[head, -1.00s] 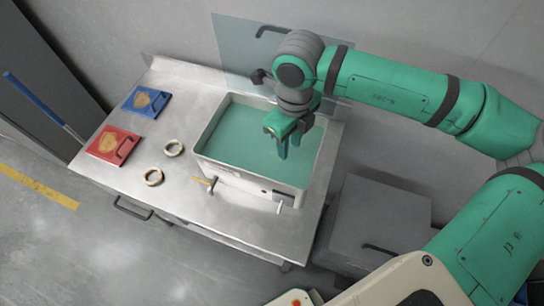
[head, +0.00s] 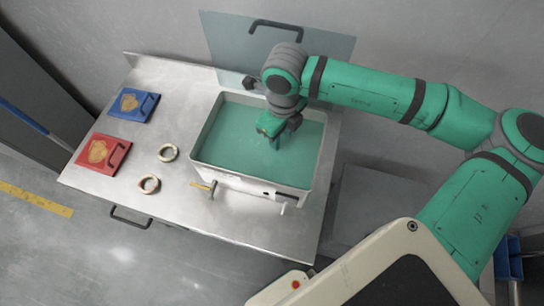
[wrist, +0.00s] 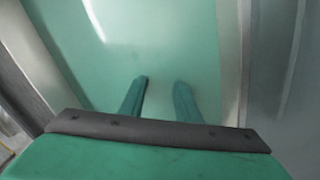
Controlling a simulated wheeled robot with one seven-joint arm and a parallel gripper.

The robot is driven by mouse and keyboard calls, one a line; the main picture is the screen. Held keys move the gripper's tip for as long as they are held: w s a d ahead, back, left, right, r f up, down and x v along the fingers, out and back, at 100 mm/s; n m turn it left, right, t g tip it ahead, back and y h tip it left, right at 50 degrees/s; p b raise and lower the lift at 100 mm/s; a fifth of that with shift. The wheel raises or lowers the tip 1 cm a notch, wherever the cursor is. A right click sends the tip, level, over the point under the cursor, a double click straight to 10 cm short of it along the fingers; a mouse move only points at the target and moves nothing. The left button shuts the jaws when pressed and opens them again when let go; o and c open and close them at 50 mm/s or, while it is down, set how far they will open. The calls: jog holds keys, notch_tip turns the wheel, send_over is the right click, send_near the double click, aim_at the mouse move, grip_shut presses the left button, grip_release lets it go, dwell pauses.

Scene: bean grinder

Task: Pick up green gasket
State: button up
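Two pale yellowish rings lie flat on the metal table: one farther back (head: 168,153) and one nearer the front (head: 149,185). I cannot tell which, if either, is the green gasket; no plainly green ring shows. My gripper (head: 276,142) is over the green-filled basin, to the right of both rings and apart from them. In the wrist view my gripper (wrist: 159,84) has its two green fingers apart with nothing between them, pointing at the green basin surface. Neither ring shows in the wrist view.
A light-walled basin (head: 200,171) with green inside stands on the metal table (head: 120,201). A small yellow-tipped handle (head: 203,186) is at its front. Red (head: 103,151) and blue (head: 138,105) pads lie left. A clear panel (head: 228,48) stands behind. The front left table is clear.

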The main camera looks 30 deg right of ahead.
jog(key=f, duration=0.3)
jog(key=shift+w+a+f, duration=0.2)
jog(key=shift+f, duration=0.1)
jog(key=shift+w+a+f, duration=0.1)
jog(key=shift+w+f, duration=0.1)
jog(key=shift+f, duration=0.15)
grip_shut()
jog(key=shift+s+d, duration=0.15)
jog(key=shift+d, duration=0.05)
jog(key=shift+r, duration=0.15)
jog(key=shift+r, duration=0.65)
notch_tip(320, 180, up, 26)
jog(key=shift+r, duration=0.25)
jog(key=shift+a, duration=0.1)
